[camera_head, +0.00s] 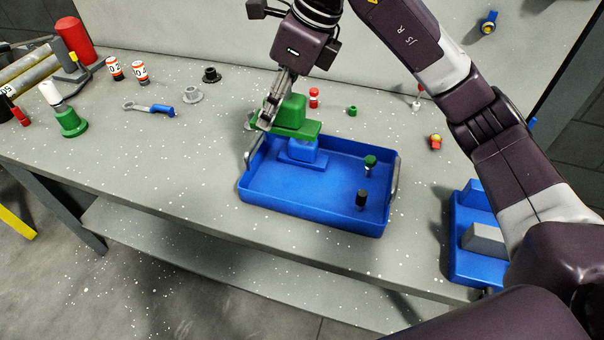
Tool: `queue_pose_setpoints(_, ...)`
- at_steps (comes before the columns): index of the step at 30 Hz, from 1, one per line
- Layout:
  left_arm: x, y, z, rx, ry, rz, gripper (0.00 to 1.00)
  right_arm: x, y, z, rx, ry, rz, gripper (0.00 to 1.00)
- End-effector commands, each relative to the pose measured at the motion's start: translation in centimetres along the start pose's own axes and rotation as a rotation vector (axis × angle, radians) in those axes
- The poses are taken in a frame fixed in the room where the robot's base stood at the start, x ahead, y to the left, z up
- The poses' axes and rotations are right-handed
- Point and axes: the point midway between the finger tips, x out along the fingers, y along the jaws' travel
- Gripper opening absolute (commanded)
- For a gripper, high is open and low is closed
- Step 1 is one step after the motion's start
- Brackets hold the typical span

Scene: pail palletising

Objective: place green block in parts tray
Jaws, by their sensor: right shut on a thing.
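The green block (291,114) is a stepped piece with a wide lower plate. My right gripper (270,114) is shut on it and holds it over the back left part of the parts tray. The parts tray (305,200) is a blue, shallow tray with side handles. A blue block (302,151) stands in its back left part, just below the green block. I cannot tell whether the two blocks touch. A green-topped peg (370,164) and a black peg (361,200) stand in the tray's right part. My left gripper is out of view.
A second blue tray (468,262) with a grey block (484,239) is at the right, partly behind my arm. Small red and green parts lie behind the parts tray. A wrench-like tool (150,109) and dark and grey flanged parts lie left. The front left tabletop is clear.

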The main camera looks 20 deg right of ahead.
Motion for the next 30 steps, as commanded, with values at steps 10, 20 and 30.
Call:
queue_pose_setpoints(10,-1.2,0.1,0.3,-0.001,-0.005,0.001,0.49,8.2,0.1,-3.6,0.003,0.003,0.004,0.00)
queue_pose_setpoints(20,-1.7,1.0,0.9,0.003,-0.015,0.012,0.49,13.0,0.0,-5.5,0.002,-0.001,0.000,0.00)
queue_pose_setpoints(30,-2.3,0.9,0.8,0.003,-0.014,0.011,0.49,16.8,0.0,-7.1,0.002,0.001,0.000,0.00)
